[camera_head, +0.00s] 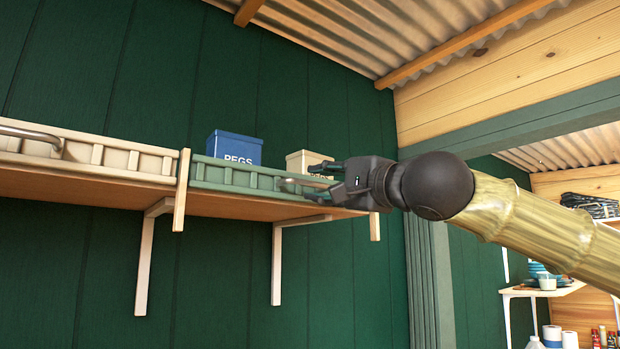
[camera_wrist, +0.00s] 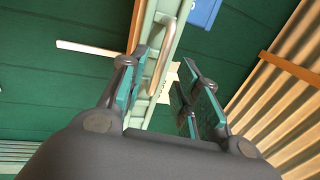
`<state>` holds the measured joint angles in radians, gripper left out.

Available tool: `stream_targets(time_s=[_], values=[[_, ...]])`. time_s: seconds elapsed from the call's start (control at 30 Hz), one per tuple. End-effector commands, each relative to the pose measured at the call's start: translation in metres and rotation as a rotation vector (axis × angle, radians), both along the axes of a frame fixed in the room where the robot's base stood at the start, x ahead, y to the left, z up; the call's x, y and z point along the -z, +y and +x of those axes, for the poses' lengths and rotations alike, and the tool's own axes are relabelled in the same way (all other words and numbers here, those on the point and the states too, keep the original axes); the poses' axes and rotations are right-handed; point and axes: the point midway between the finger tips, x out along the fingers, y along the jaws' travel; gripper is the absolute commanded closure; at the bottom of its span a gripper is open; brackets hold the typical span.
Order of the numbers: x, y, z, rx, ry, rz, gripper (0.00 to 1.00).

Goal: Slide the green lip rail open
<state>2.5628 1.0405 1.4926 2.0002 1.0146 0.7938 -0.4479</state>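The green lip rail (camera_head: 232,177) runs along the front of the right part of a high wooden shelf. It is a slatted rail and also shows in the wrist view (camera_wrist: 147,38). Its metal bar handle (camera_head: 290,184) is near its right end; the handle shows clearly in the wrist view (camera_wrist: 161,66). My gripper (camera_head: 314,181) is at the right end of the rail, fingers pointing left, one above the other. In the wrist view my gripper (camera_wrist: 164,78) is open, with the handle just ahead, nearer the left finger. I cannot tell whether they touch.
A blue PEGS box (camera_head: 234,148) and a cream box (camera_head: 307,161) stand behind the green rail. A cream rail (camera_head: 85,152) with its own handle lies left, beyond a wooden divider (camera_head: 181,190). Shelf brackets (camera_head: 277,262) hang below. A green post (camera_head: 428,275) stands right.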

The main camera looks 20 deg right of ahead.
Motion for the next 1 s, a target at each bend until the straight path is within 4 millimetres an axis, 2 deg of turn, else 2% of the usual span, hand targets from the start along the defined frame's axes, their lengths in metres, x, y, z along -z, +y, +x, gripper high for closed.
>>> stream_targets(time_s=[0.1,0.3,0.77,0.93,1.0], values=[[-0.005,0.006,0.016,-0.002,0.002,0.001,0.68],[-0.008,0.013,0.034,-0.002,0.001,0.0,0.68],[-0.008,0.016,0.041,-0.002,-0.001,0.0,0.68],[-0.008,0.016,0.041,-0.002,-0.001,0.001,0.97],[-0.009,0.016,0.041,-0.001,-0.001,0.001,1.0]])
